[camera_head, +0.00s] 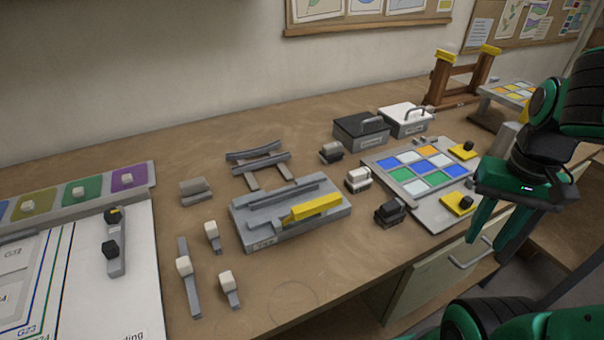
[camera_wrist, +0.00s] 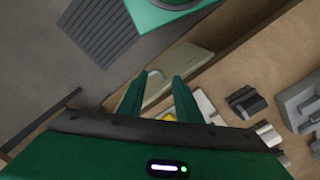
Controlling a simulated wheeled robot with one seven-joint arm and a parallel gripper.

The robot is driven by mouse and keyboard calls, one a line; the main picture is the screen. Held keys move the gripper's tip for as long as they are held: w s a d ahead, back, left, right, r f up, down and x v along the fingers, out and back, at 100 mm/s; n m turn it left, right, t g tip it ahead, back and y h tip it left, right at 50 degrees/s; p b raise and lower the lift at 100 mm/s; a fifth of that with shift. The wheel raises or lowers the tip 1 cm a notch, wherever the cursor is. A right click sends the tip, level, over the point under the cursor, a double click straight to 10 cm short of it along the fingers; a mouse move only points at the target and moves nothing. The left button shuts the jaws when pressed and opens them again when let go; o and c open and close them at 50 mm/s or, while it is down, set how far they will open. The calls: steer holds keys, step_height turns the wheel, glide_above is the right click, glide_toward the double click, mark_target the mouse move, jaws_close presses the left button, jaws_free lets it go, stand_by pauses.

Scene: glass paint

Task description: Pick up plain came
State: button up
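Two grey strips that look like came lie across a low rack (camera_head: 268,178). The back strip (camera_head: 254,151) is slightly bent and the front strip (camera_head: 262,163) looks straighter. Another long grey strip (camera_head: 285,193) lies on a grey block fixture (camera_head: 300,222) beside a yellow bar (camera_head: 314,207). I cannot tell which strip is the plain came. My gripper (camera_head: 484,243) is open and empty, off the bench's front edge at the right, far from the strips. In the wrist view its two green fingers (camera_wrist: 160,76) stand apart with nothing between them.
A glass panel (camera_head: 420,172) in a grey frame with yellow clamps lies between my gripper and the fixture. Black (camera_head: 361,130) and white (camera_head: 404,118) boxes stand behind. Several knobbed grey tools (camera_head: 185,268) lie front left. A drawer handle (camera_head: 470,255) protrudes below the bench.

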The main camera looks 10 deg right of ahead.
steer(key=shift+w, duration=0.35)
steer(key=shift+o, duration=0.5)
